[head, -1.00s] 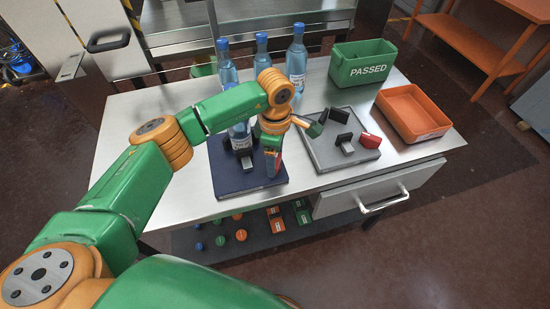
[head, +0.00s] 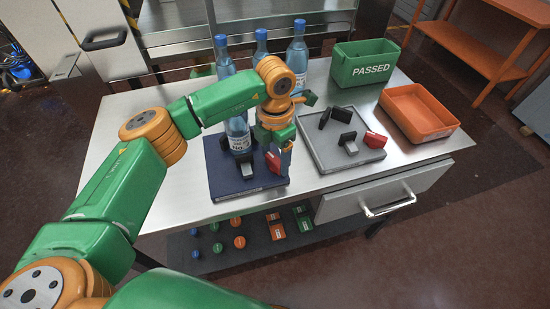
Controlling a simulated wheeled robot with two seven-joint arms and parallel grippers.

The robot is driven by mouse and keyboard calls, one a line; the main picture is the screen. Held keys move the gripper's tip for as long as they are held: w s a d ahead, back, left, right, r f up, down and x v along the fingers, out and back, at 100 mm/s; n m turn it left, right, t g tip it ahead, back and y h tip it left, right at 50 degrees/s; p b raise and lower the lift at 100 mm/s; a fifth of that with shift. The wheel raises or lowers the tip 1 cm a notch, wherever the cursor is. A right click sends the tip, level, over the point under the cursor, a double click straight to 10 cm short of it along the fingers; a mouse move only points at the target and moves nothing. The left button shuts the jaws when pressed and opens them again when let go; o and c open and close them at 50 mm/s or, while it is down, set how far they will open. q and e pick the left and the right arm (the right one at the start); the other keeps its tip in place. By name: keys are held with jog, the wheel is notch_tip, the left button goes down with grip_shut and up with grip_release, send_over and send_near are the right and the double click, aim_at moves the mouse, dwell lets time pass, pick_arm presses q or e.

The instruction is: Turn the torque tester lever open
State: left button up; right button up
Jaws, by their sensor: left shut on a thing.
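The torque tester on the left has a dark blue base (head: 228,187) on the steel table. An upright blue-capped bottle (head: 238,136) stands in it between black jaws. Its red lever (head: 273,162) is at the right side of the base. My left gripper (head: 284,158) reaches down from above at this lever and is shut on it; the fingers partly hide it. A second fixture with a grey base (head: 325,163) is to the right, with black jaws and a red lever (head: 375,140) but no bottle. My right gripper is out of view.
Several blue-capped bottles (head: 297,64) stand along the back of the table. A green PASSED bin (head: 364,72) and an orange tray (head: 412,101) are at the right. A drawer (head: 367,201) is under the front edge. Bare table lies left of the blue base.

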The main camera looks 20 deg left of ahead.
aim_at(275, 159)
pick_arm(q)
jog(key=shift+r+n+b, duration=0.15)
jog(key=shift+n+b, duration=0.4)
jog(key=shift+n, duration=1.65)
jog(key=shift+w, duration=0.1)
jog(key=o, duration=1.3)
jog(key=shift+o, duration=0.2)
jog(key=shift+r, duration=0.35)
notch_tip(275, 159, up, 6)
jog(key=shift+r+b, duration=0.2)
jog(key=shift+b, duration=0.5)
jog(key=shift+f, duration=0.1)
